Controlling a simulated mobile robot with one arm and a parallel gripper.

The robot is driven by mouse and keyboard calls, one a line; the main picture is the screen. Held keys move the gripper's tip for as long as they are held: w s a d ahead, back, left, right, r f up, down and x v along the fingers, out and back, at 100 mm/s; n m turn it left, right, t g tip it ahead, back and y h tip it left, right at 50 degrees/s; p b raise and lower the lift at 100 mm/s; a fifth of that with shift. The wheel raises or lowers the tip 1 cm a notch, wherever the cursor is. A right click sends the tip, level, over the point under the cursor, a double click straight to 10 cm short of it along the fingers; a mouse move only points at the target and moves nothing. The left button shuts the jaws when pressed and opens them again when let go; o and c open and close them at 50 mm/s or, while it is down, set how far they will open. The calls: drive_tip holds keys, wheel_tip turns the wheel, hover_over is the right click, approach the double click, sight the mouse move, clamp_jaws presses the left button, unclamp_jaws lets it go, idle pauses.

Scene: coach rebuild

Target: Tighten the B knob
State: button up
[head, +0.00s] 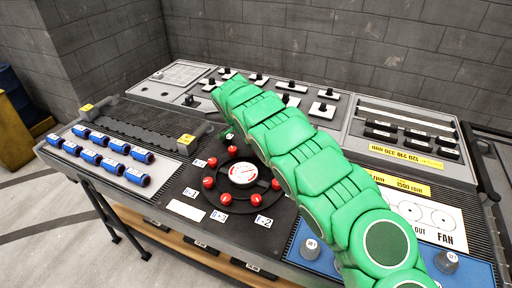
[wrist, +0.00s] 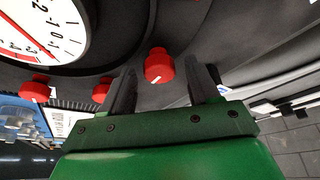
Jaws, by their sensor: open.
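Several red knobs ring a white round gauge (head: 243,173) on the black panel, among them one at the lower right (head: 276,185) and one at the lower left (head: 208,183). I cannot read which label marks B. In the wrist view one red knob (wrist: 158,65) with a white mark sits between the two dark fingers of my gripper (wrist: 163,72). The fingers are open, with a gap to the knob on each side. In the head view my green arm hides most of my gripper and part of the panel beyond the gauge. The gauge (wrist: 40,30) also shows in the wrist view.
Blue cylinders (head: 134,174) lie in rows on the left of the console. Switches on white plates (head: 323,110) stand at the back. A blue panel with grey knobs (head: 446,261) is at the lower right. Small white labels (head: 185,210) lie before the gauge.

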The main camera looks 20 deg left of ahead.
sight(249, 157)
drive_tip(key=v, duration=0.7)
drive_tip(key=shift+s+r, duration=0.15)
drive_tip(key=shift+r, duration=0.2)
drive_tip(key=shift+a, duration=0.1)
